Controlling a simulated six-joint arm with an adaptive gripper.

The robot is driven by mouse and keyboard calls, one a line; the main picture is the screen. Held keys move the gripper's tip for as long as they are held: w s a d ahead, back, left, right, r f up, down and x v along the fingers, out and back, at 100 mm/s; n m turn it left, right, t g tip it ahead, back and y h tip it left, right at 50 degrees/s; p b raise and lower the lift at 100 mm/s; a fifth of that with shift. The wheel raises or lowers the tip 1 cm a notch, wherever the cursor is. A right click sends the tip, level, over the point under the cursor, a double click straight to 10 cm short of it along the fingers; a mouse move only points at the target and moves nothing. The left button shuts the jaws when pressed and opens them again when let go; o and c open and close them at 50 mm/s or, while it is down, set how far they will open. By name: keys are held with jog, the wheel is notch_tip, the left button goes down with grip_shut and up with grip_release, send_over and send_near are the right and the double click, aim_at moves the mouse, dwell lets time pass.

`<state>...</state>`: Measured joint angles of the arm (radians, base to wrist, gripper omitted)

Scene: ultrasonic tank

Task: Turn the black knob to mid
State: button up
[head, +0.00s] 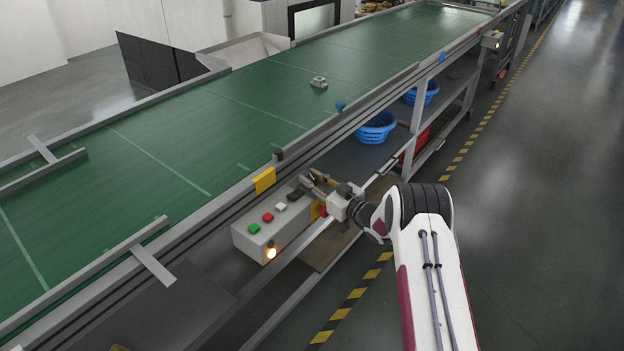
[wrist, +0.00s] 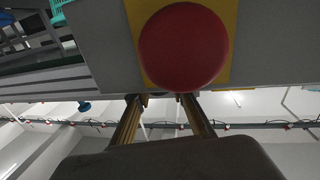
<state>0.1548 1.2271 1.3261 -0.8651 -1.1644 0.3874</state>
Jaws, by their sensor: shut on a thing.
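The grey control box (head: 262,240) is mounted on the near side of the conveyor in the head view. Its top carries a row of green, red and white buttons, with the small black knob (head: 295,194) at the far end. My gripper (head: 307,183) is at that end of the box, its fingers shut on the black knob. In the wrist view my gripper (wrist: 164,98) shows two brass-coloured fingers, their tips at the edge of the box. The knob is hidden there, so its pointing direction cannot be read.
A red mushroom button (wrist: 184,47) on a yellow plate is close to my fingers; it also shows in the head view (head: 322,211).

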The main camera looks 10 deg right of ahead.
jog(key=shift+w+r+n+g+y, duration=0.1)
jog(key=shift+n+g+y, duration=0.75)
jog(key=shift+y, duration=0.1)
jog(key=shift+w+r+n+g+y, duration=0.1)
jog(key=shift+n+g+y, duration=0.75)
jog(key=shift+y, duration=0.1)
jog(key=shift+s+n+g+y, duration=0.15)
jog(key=shift+n+g+y, duration=0.15)
jog(key=shift+n+g, duration=0.25)
jog(key=o, duration=1.1)
jog(key=shift+f, duration=0.15)
jog(key=shift+s+d, duration=0.1)
jog(key=shift+d, duration=0.05)
jog(key=shift+s+d, duration=0.2)
jog(key=shift+d, duration=0.15)
jog(key=v, duration=1.1)
